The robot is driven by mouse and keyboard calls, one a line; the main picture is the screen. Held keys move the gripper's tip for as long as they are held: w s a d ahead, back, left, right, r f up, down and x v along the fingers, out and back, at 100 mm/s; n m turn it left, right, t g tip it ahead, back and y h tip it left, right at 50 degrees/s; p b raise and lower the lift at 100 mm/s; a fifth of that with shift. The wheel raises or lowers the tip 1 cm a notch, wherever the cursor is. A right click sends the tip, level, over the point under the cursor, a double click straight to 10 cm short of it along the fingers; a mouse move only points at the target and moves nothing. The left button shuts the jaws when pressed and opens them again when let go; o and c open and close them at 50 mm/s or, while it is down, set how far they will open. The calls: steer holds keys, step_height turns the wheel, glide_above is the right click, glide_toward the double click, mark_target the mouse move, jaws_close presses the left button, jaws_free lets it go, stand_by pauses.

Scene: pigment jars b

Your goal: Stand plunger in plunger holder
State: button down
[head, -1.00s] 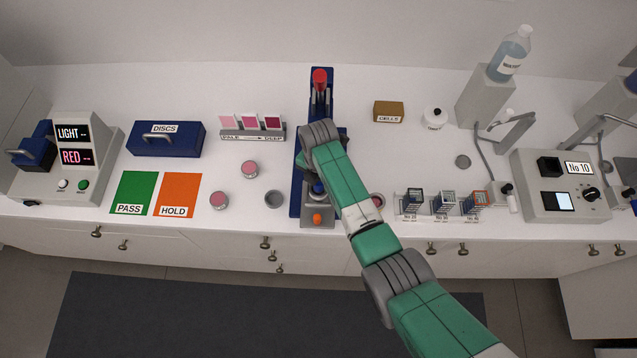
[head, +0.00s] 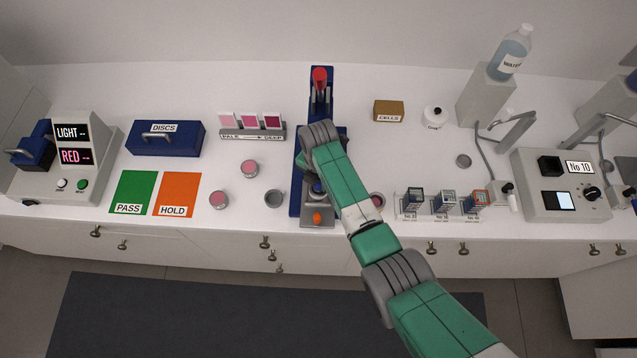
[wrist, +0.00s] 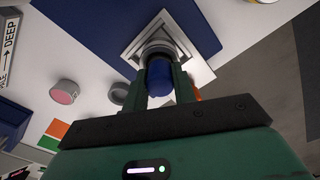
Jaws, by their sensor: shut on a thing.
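The plunger shows in the wrist view as a blue knob (wrist: 159,82) with a grey ring below it. My gripper (wrist: 160,84) is shut on it, one green finger on each side. Below it lies a pale square plate (wrist: 196,62) with stepped edges, on a blue base. I cannot tell whether the plunger touches the plate or is apart from it, nor whether this plate is the plunger holder. In the head view a blue knob (head: 318,187) shows beside my arm, just behind an orange button (head: 317,217). My arm hides most of this area.
The blue base carries a red-topped upright (head: 319,76) at its back. An open grey cup (head: 274,199) and pink jars (head: 219,200) stand to the left. A rack of small cells (head: 440,207) stands to the right.

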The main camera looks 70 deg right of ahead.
steer(key=shift+r+p, duration=3)
steer(key=shift+r, duration=0.4)
steer(key=shift+f, duration=0.1)
